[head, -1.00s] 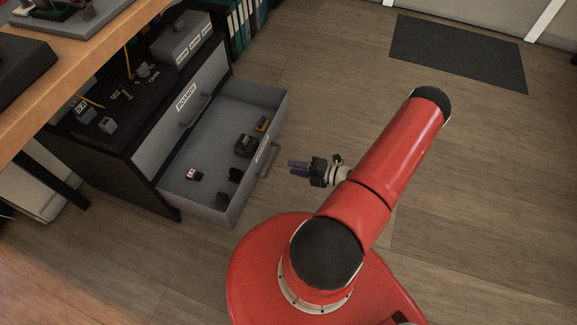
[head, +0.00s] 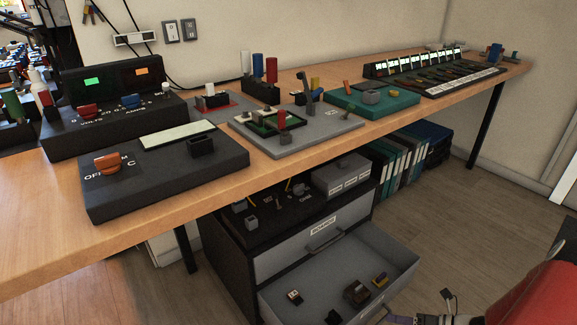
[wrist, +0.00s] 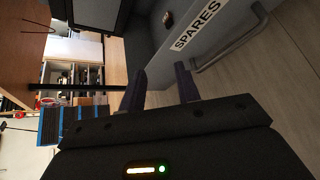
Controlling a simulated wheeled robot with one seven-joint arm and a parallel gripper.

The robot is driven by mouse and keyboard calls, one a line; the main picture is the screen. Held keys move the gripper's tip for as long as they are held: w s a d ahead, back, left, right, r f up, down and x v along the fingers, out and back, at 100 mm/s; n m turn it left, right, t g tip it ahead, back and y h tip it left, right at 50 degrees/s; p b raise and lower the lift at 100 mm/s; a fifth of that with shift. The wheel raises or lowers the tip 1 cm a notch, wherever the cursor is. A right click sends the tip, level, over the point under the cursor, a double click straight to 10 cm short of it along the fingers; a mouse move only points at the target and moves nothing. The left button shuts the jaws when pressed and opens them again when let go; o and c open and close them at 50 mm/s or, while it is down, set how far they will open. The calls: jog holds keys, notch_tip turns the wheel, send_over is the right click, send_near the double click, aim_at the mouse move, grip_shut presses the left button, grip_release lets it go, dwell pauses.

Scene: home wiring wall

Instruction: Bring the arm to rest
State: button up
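My gripper (wrist: 158,88) shows in the wrist view with its two dark fingers apart and nothing between them. In the head view only a purple fingertip and part of the wrist show at the bottom edge, and my red arm is cut off at the lower right. The gripper is in front of the open lower drawer (head: 395,255), not visibly touching it. The drawer's front carries a "SPARES" label (wrist: 196,24) in the wrist view.
The open drawer holds a few small parts, including a dark block (head: 356,292), and juts over the floor. A workbench (head: 200,190) with switch boxes and boards stands above the cabinet. Wooden floor (head: 450,235) to the right is clear.

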jog(key=s+a+r+n+g+h, duration=0.1)
jog(key=a+r+n+g+h, duration=0.15)
jog(key=r+n, duration=0.4)
jog(key=s+a+r+n+g+h+p, duration=0.1)
jog(key=a+r+n+g, duration=0.1)
jog(key=a+r+n, duration=0.35)
jog(key=s+a+r+n+g+h, duration=0.1)
jog(key=a+r+n+g+h, duration=0.1)
jog(key=r+n, duration=0.65)
jog(key=s+a+r+n+t+h, duration=0.2)
jog(key=s+r+n+h, duration=0.1)
jog(key=s+r+n, duration=0.2)
jog(key=s+a+r+n+t+h+p, duration=0.1)
jog(key=s+a+r+n+t+h, duration=0.2)
jog(key=r+n, duration=0.6)
notch_tip(320, 180, up, 2)
jog(key=shift+s+a+r+n, duration=0.2)
jog(key=shift+s+a+n, duration=0.15)
jog(key=shift+s, duration=0.75)
jog(key=shift+d+t, duration=0.1)
jog(key=shift+t, duration=0.15)
